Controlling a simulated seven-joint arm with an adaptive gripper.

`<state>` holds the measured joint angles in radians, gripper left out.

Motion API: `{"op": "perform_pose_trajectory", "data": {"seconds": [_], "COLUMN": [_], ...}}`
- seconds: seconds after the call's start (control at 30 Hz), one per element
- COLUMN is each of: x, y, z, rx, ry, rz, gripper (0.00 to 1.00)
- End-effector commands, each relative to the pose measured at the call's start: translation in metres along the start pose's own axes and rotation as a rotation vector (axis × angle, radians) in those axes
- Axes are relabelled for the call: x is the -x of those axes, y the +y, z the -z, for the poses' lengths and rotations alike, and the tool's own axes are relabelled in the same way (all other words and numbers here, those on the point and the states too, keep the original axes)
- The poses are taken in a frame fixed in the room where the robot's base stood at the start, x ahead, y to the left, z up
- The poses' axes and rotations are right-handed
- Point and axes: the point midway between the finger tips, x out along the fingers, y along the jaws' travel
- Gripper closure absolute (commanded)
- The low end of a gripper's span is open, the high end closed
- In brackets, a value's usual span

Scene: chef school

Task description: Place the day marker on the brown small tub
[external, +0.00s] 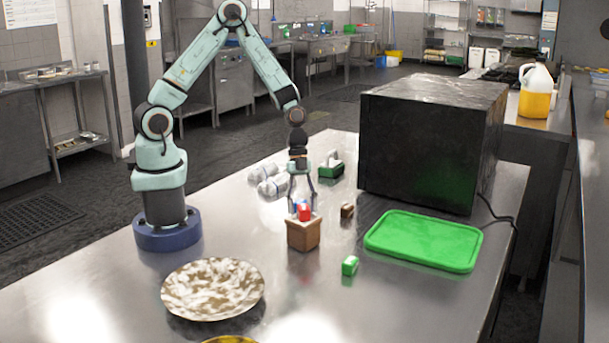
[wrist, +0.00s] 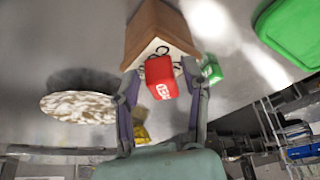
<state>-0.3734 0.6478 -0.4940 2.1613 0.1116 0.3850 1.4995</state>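The brown small tub (external: 303,235) stands on the steel table below my gripper. It also shows at the top of the wrist view (wrist: 157,25). A red block with white lettering (wrist: 161,78), which looks like the day marker, is at the tub's pale top. It shows as a small red piece in the external view (external: 304,212). My gripper (external: 302,197) points down over the tub, fingers spread. In the wrist view its fingers (wrist: 162,80) are on either side of the red block, with gaps visible. Contact between block and tub is partly hidden.
A green tray (external: 424,241) and a large black box (external: 430,145) are at the right. A small green block (external: 349,265) and a brown piece (external: 347,210) lie near the tub. A mottled plate (external: 212,288) is front left.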

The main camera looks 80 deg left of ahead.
Motion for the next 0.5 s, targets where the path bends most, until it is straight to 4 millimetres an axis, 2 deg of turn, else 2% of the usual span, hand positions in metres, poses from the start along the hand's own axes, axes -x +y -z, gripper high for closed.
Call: {"op": "perform_pose_trajectory", "data": {"seconds": [0.33,0.5], "x": [0.004,0.030], "y": [0.000,-0.002], "z": [0.001,0.000], "rx": [0.001,0.001], "ry": [-0.001,-0.003], "rz": [0.002,0.007], "gripper": [0.47,0.47]}}
